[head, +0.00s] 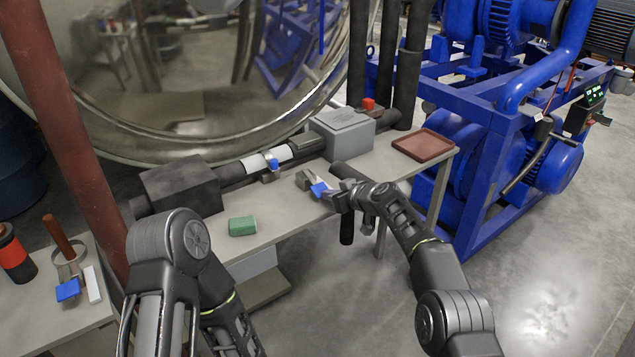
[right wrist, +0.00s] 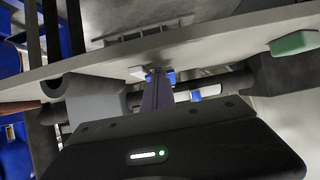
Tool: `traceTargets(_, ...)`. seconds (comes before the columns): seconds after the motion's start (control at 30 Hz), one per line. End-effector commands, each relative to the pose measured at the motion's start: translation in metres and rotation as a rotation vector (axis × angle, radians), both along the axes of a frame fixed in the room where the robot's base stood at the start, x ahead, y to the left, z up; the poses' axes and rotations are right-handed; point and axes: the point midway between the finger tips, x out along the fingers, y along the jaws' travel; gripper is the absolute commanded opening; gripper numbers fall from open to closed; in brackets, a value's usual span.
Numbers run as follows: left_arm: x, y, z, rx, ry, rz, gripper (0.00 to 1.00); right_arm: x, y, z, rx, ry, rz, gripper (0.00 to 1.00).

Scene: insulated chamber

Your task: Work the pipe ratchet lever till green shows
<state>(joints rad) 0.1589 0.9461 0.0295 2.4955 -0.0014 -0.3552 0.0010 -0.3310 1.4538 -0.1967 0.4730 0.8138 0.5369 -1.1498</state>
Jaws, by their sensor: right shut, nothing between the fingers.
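A dark pipe (head: 231,172) with a white sleeve (head: 294,151) runs along the back of the bench. A small blue part (head: 272,164) sits on the pipe beside the sleeve. A grey piece with a blue block (head: 319,189) stands at the bench's front edge; I cannot tell which part is the ratchet lever. My right gripper (head: 333,196) is shut and empty, right by the blue block; contact is unclear. In the right wrist view its fingers (right wrist: 158,91) overlap the blue block (right wrist: 170,77). No green indicator is visible on the pipe. My left gripper is out of view.
A green block (head: 242,226) lies on the bench (head: 283,216) at the front left. A red post (head: 71,130) rises at the left. Blue machinery stands behind the bench's right end.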

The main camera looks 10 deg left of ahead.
Motion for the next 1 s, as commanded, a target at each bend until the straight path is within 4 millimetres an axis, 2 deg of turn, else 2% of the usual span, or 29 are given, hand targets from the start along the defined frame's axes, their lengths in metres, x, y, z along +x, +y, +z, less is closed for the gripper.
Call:
traceTargets(0.6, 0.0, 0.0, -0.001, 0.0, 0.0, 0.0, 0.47, -0.005, -0.004, 0.039, 0.0, 0.001, 0.001, 0.0)
traceTargets(1.0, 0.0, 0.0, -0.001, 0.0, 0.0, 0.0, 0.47, -0.005, -0.005, 0.04, -0.001, 0.002, 0.001, 0.0)
